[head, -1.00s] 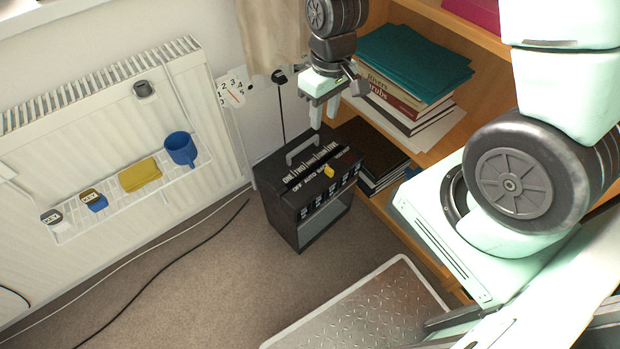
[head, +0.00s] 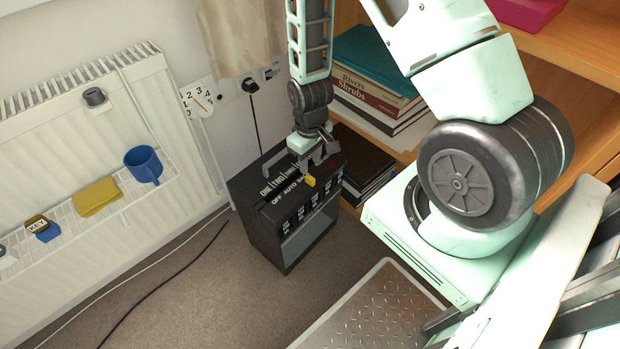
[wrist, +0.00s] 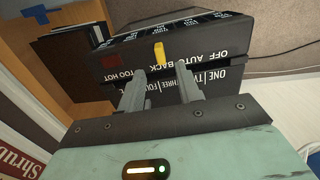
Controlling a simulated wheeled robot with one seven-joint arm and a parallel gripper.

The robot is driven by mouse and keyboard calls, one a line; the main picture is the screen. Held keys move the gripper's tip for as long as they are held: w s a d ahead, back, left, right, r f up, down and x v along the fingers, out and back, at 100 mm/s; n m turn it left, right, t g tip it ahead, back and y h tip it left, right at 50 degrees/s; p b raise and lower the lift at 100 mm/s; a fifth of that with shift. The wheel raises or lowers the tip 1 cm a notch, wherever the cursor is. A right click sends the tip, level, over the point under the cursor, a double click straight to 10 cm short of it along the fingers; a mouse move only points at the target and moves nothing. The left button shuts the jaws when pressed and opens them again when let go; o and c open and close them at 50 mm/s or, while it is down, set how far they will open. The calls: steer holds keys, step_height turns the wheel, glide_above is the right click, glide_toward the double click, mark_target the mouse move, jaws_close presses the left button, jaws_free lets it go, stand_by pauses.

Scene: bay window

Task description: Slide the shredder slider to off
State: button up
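The shredder (head: 282,215) is a dark box with a carry handle, standing on the carpet by the bookcase. Its yellow slider (head: 309,181) stands in a slot along the top, beside the words OFF, AUTO, BACK and TOO HOT. In the wrist view the yellow slider (wrist: 159,53) is nearest BACK, and OFF is at the right end. My gripper (head: 317,162) is over the shredder's top, just behind the slider. In the wrist view my gripper (wrist: 161,69) has its two fingers apart, with the slider just beyond the gap between the tips. Contact is not clear.
The bookcase with stacked books (head: 370,80) stands close on the right. A radiator (head: 100,130) with a wire shelf holding a blue mug (head: 143,165) is at the left. A dark cable (head: 170,280) lies on open carpet. A metal plate (head: 375,310) is in front.

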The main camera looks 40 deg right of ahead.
mark_target(310, 177)
step_height(310, 177, down, 6)
steer(key=shift+f+b, duration=0.15)
steer(key=shift+b, duration=0.55)
jaws_close()
steer(key=shift+a, duration=0.1)
